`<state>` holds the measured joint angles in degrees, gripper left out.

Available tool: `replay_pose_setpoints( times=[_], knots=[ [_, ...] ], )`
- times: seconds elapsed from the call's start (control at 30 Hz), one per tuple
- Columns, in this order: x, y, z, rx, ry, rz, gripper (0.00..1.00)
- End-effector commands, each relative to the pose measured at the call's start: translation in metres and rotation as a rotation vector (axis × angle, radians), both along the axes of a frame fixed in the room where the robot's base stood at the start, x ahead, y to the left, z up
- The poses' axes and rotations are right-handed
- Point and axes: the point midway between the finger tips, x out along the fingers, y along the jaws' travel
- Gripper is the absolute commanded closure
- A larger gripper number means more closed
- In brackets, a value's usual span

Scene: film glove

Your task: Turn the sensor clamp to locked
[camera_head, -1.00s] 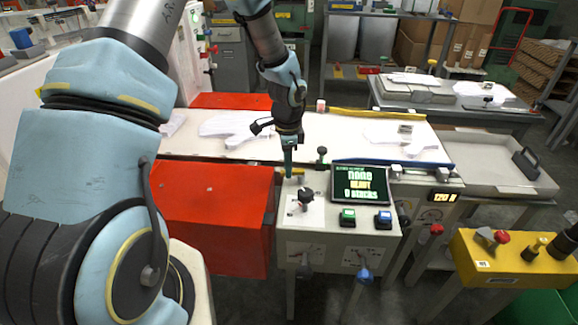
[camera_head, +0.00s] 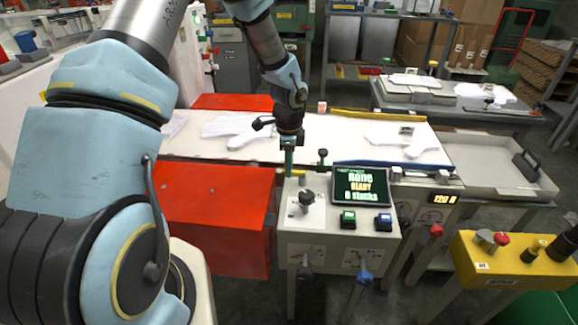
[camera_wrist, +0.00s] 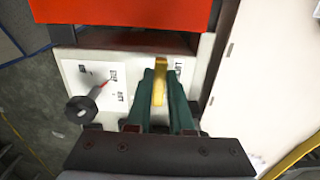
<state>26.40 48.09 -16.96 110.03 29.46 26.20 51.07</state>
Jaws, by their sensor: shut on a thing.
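In the wrist view, a yellow lever (camera_wrist: 159,82), which looks like the sensor clamp's handle, stands up from the white panel between my two green fingers. My gripper (camera_wrist: 161,88) is shut on it. Part of a printed label shows just right of the lever; I cannot read it fully, and the fingers hide much of the panel around it. In the head view, my gripper (camera_head: 289,171) points down at the back left of the grey control console (camera_head: 330,247). A bit of the yellow lever (camera_head: 299,174) shows right beside the fingers.
A black knob with a red pointer (camera_wrist: 101,87) sits left of my fingers in the wrist view. The console also bears a screen (camera_head: 361,186), a green button (camera_head: 348,219) and a blue button (camera_head: 384,221). A red box (camera_head: 212,215) stands left.

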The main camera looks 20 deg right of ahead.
Motion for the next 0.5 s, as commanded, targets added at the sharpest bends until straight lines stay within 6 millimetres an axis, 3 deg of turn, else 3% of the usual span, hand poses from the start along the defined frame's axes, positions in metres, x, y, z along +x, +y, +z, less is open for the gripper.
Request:
replay_pose_setpoints(
  times=[0.03, 0.27, 0.5],
  knots=[
    [0.0008, -0.0004, 0.0005, -0.001, -0.002, -0.001, 0.77],
    [0.0005, -0.0002, 0.0003, 0.000, -0.001, 0.000, 0.51],
    [0.0003, -0.0001, 0.0003, 0.000, -0.001, 0.000, 0.50]
  ],
)
